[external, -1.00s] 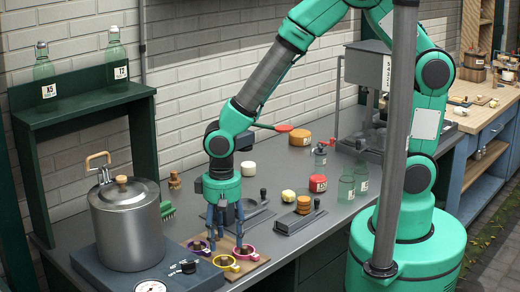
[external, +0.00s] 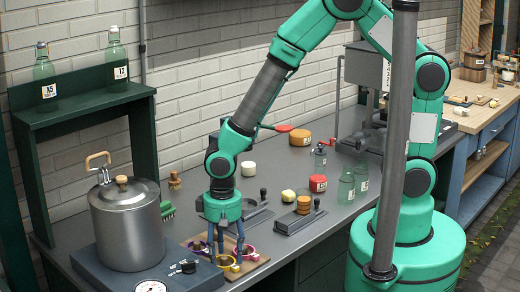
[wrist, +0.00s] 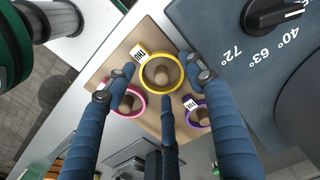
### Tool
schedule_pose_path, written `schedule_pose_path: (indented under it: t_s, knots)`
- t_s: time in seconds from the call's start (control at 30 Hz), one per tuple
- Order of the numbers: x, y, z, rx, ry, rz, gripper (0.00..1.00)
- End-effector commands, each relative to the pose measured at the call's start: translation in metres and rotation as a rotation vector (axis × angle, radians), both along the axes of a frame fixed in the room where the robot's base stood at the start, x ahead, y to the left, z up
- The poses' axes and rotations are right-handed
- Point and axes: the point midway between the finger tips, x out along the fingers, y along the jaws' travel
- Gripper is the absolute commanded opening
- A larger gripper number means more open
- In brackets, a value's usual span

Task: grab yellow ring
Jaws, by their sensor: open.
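The yellow ring (external: 228,268) lies on a small wooden board (external: 258,262) on the grey bench. It has a brown peg in its middle and a white tag at its edge. In the wrist view the yellow ring (wrist: 147,87) sits between the tips of my gripper (wrist: 160,75). My blue fingers are spread open, one to each side and a third below the ring. In the external view my gripper (external: 224,250) points down just above the board. I cannot tell whether any finger touches the ring.
A pink ring (wrist: 139,106) and a purple ring (wrist: 186,122) sit close on the same board, near the fingers. Grey holders and small jars are on the bench to the right.

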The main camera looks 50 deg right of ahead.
Motion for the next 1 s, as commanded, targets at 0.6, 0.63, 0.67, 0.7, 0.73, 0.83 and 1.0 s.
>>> schedule_pose_path:
  t_s: [0.6,0.63,0.67,0.7,0.73,0.83,1.0]
  knots:
    - [0.0,-0.0001,-0.0117,0.0,0.0,0.0,0.54]
    - [0.0001,-0.0001,-0.0117,0.0,0.0,0.0,0.54]
    - [0.0,-0.0001,-0.0117,0.0,0.0,0.0,0.54]
    - [0.0,-0.0001,-0.0117,0.0,0.0,0.0,0.54]
    - [0.0,-0.0001,-0.0117,0.0,0.0,0.0,0.49]
    - [0.0,-0.0001,-0.0117,0.0,0.0,0.0,0.37]
    - [0.0001,-0.0001,-0.0117,0.0,0.0,0.0,0.36]
